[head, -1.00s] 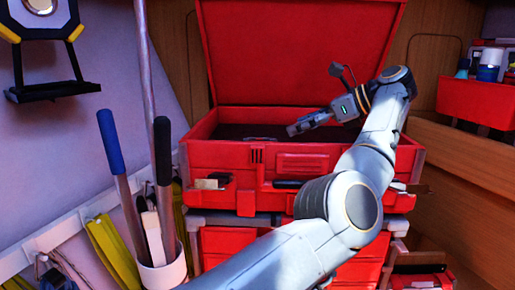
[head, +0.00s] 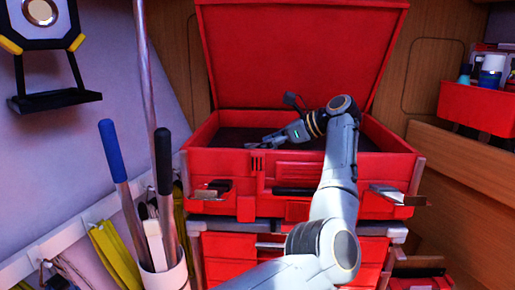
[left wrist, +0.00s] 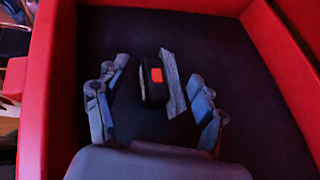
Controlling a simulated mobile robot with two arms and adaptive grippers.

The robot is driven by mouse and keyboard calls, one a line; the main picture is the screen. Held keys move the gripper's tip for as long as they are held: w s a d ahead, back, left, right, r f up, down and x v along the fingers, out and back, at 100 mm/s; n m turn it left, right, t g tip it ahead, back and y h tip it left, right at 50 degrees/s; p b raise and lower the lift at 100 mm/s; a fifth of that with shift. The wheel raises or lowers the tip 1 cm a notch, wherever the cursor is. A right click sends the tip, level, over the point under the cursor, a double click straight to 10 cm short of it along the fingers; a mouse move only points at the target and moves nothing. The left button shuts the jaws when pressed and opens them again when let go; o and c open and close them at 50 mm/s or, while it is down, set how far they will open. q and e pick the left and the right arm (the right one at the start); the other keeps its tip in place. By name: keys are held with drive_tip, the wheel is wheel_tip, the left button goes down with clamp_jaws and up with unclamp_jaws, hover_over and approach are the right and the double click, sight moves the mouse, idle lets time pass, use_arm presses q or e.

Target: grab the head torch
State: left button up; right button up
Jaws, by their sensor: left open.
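The head torch (left wrist: 154,92) shows in the left wrist view as a small black body with a red patch, with a grey strip along its right side. It lies on the dark floor of the open red toolbox (head: 330,165). My left gripper (left wrist: 160,69) is open, with one finger to each side of the torch and apart from it. In the head view my left gripper (head: 257,143) is over the toolbox opening, near its front wall. The torch is hidden there by the front wall.
The toolbox lid (head: 300,55) stands open behind. A white pot (head: 166,272) with blue-handled and black-handled tools stands at the left. A red bin (head: 478,107) with bottles is at the right. The dark toolbox floor (left wrist: 255,120) around the torch looks clear.

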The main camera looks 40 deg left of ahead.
use_arm(q)
drive_tip(key=shift+a+f, duration=0.1)
drive_tip(key=shift+c, duration=0.6)
drive_tip(key=shift+s, duration=0.1)
drive_tip(key=c, duration=1.3)
